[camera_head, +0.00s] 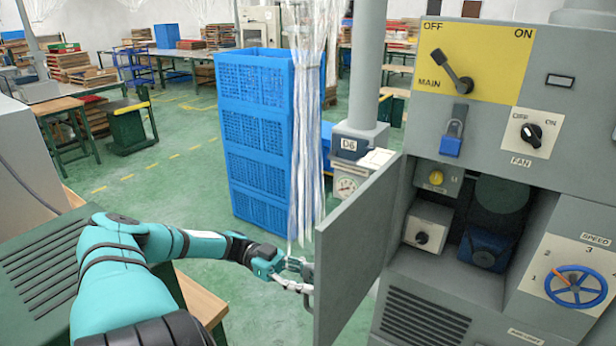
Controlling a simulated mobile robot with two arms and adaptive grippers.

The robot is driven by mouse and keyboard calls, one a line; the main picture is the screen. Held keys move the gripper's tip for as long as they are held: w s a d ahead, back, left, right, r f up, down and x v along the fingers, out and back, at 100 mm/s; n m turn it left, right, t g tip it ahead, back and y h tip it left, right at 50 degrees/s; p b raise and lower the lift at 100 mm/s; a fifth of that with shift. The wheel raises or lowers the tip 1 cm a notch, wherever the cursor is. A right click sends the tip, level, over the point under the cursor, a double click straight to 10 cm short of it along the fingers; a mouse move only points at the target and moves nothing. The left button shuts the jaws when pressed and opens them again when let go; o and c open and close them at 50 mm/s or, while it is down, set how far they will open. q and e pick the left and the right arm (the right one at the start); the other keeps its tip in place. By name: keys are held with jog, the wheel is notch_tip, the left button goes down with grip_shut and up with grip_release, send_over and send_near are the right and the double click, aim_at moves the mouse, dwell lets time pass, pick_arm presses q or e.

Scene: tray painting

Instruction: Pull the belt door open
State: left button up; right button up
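The belt door (358,252) is a grey panel on the left side of the grey machine cabinet. It stands swung out, away from the cabinet front, and the bay behind it is exposed. My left arm is teal and reaches in from the lower left. My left gripper (301,276) is at the door's free left edge, by a small grey handle that is partly hidden. Its fingers look close to or touching this handle; whether they are shut on it I cannot tell. My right gripper is not in view.
The cabinet bears a yellow MAIN switch panel (462,60), a blue padlock (452,140), a FAN knob (531,135) and a blue SPEED wheel (576,287). Stacked blue crates (262,140) stand behind the gripper. A gauge post (350,165) stands behind the door.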

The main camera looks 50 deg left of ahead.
aim_at(308, 264)
pick_arm(q)
jog(key=shift+o, duration=1.2)
jog(key=shift+r, duration=0.1)
jog(key=shift+r, duration=0.1)
notch_tip(308, 264, up, 8)
jog(key=shift+w+r, duration=0.15)
jog(key=shift+r, duration=0.75)
